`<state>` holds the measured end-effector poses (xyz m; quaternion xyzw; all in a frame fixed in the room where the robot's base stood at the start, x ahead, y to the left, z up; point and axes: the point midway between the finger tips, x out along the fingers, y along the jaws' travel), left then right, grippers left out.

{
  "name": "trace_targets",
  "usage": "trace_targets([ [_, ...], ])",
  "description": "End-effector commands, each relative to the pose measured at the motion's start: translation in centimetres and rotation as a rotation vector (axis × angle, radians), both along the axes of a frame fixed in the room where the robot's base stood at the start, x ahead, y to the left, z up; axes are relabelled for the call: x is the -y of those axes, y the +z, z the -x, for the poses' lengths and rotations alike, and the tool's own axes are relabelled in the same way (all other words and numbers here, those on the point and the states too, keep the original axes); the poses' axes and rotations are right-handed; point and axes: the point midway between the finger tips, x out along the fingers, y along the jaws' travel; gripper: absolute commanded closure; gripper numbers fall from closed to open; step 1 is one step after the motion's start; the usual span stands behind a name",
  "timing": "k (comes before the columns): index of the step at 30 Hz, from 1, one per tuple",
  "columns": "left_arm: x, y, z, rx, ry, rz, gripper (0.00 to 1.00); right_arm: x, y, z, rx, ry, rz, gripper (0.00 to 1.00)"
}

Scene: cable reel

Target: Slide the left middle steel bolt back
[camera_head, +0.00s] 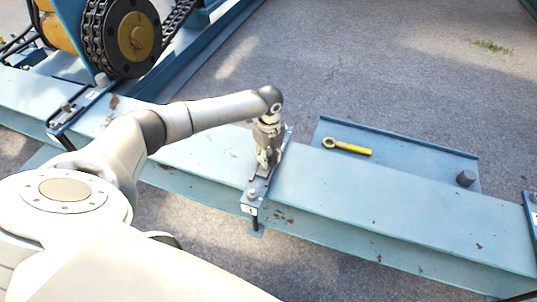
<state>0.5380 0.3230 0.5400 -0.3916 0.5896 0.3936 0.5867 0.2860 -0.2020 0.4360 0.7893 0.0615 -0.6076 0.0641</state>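A narrow dark steel bracket (252,208) lies across the blue beam (370,205) in the middle of the view. A small grey bolt head (252,193) shows at its near end, beside a white label. My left gripper (264,167) points down over the middle of this bracket, just behind that bolt head. Its fingers are small and overlap the bracket, so I cannot tell whether they are open or shut, or touching a bolt. The gripper hides the bracket's middle part. My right gripper is not in view.
A wrench-like yellow-handled tool (347,147) lies on a blue plate (400,152) behind the beam, with a dark round peg (466,178) at right. Another bracket (68,117) crosses the beam at left. A large chain sprocket (128,38) stands at upper left. The asphalt behind is clear.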

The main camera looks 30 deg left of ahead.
Motion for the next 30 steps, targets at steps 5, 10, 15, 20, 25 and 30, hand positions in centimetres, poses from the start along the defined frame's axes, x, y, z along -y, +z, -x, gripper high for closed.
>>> trace_targets([
  [5,-0.2,0.3,-0.5,0.014,0.002,-0.002,0.48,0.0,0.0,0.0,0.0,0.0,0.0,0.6],
  [10,-0.1,0.2,-0.3,0.01,0.001,-0.001,0.48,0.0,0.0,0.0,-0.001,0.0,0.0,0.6],
  [15,-0.1,0.4,-0.3,0.009,0.001,-0.001,0.48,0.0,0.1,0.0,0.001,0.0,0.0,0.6],
  [20,-0.1,2.4,-0.4,0.012,0.001,0.001,0.48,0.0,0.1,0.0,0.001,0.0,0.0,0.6],
  [25,-0.1,6.0,-0.4,0.013,0.0,-0.001,0.48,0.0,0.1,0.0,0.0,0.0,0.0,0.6],
  [30,-0.1,9.4,-0.4,0.013,0.0,-0.001,0.48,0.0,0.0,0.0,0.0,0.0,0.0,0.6],
])
